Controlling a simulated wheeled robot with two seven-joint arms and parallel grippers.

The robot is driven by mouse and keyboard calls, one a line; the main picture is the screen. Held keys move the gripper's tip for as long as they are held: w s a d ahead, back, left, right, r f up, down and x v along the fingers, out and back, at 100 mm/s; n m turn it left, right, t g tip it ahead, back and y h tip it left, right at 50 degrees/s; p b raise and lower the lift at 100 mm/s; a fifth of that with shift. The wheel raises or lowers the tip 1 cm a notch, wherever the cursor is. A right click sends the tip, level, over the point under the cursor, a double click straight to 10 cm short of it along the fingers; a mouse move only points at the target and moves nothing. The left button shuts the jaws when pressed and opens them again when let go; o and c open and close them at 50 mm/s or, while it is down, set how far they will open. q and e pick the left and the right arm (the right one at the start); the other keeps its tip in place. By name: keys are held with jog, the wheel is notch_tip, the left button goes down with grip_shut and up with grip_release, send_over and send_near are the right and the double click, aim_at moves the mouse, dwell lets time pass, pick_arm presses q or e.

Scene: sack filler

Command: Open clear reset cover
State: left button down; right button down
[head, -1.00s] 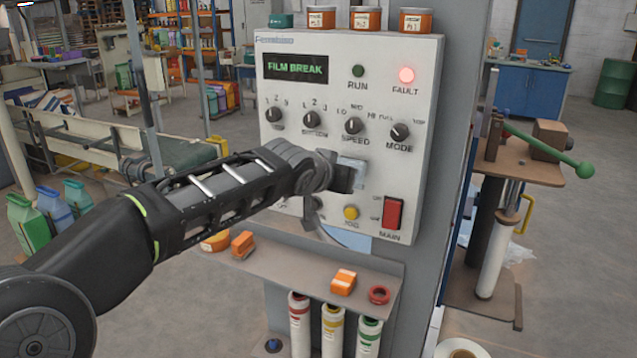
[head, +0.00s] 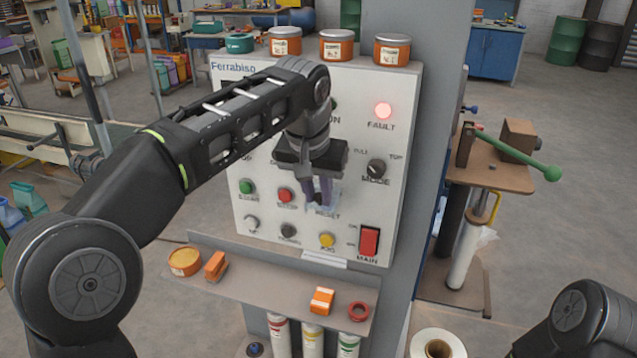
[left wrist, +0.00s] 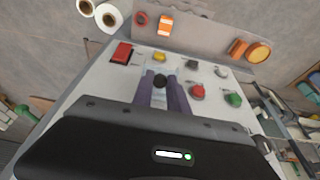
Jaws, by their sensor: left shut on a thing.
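The clear reset cover (head: 333,192) is a small see-through box on the front of the white control panel, above the RESET label. It is largely hidden behind my left gripper. My left gripper (head: 319,199) points at the panel with its fingers shut on the cover. In the left wrist view, the two purple-grey fingers (left wrist: 164,88) lie on either side of the clear cover (left wrist: 157,71), with a dark round knob between them. I cannot tell how far the cover is tilted. My right gripper is out of view; only part of my right arm shows at the lower right.
The control panel (head: 392,170) carries a red MAIN switch (head: 369,241), a yellow JOG button (head: 327,241) and a lit FAULT lamp (head: 383,110). A shelf (head: 280,279) with small orange items juts out below. Orange jars (head: 336,46) stand on top.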

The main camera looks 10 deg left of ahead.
pick_arm(q)
jog(key=shift+w, duration=0.1)
dwell(0.4)
jog(key=c, duration=1.3)
grip_release()
jog(key=shift+r, duration=0.2)
jog(key=shift+v, duration=0.8)
jog(key=s+a, duration=0.1)
jog(key=s, duration=1.1)
jog(key=shift+s+a+r+b, duration=0.15)
jog(key=shift+a+r+b, duration=0.2)
jog(key=shift+r+b, duration=0.15)
